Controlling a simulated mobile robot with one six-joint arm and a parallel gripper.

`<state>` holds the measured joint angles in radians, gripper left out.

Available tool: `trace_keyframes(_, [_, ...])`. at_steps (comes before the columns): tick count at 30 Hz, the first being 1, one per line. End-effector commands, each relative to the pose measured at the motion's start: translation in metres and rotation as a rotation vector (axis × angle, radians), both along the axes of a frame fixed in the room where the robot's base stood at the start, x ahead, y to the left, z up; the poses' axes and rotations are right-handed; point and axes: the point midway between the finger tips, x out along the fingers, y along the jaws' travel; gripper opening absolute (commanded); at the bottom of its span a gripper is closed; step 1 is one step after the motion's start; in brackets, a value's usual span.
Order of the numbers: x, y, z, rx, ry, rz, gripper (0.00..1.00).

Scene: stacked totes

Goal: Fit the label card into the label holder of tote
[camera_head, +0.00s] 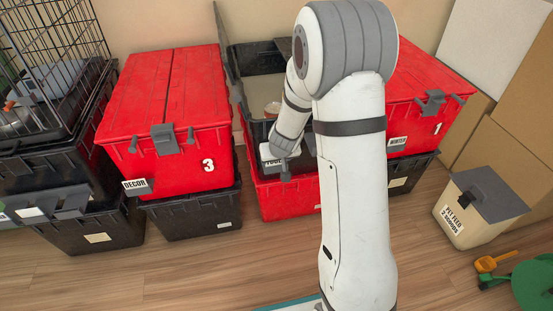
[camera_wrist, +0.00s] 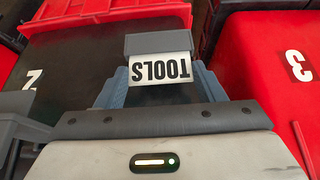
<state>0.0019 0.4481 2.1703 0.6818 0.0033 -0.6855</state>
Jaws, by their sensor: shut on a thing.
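The label card (camera_wrist: 160,69), white with black TOOLS lettering, is between the fingers of my gripper (camera_wrist: 166,90), which is shut on it. In the wrist view its lettering is upside down, like the number 2 on the black tote (camera_wrist: 85,65). The card's far edge meets a grey label holder (camera_wrist: 158,42) on that tote's front; I cannot tell whether it is inside. In the head view the card (camera_head: 272,161) shows only partly, at the front of the black tote (camera_head: 243,86). My arm hides much of that tote.
A red tote (camera_head: 290,196) is under the black one. Red totes 3 (camera_head: 165,90) and 1 (camera_head: 424,105) flank it, with DECOR and WINTER labels. A pet feed bin (camera_head: 478,207) stands right.

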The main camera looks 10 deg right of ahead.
Motion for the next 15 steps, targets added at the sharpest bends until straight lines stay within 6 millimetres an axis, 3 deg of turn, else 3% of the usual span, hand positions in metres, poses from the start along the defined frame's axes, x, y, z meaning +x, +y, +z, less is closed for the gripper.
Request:
trace_keyframes(1, [0.0,-0.0001,-0.0038,0.0,0.0,0.0,0.41])
trace_keyframes(2, [0.0,-0.0002,-0.0018,0.0,0.0,0.0,0.65])
trace_keyframes(3, [0.0,-0.0002,-0.0015,0.0,0.0,0.0,0.68])
trace_keyframes(9, [0.0,-0.0004,-0.0015,0.0,0.0,0.0,0.84])
trace_keyframes(15, [0.0,-0.0006,-0.0014,-0.001,0.0,0.0,0.84])
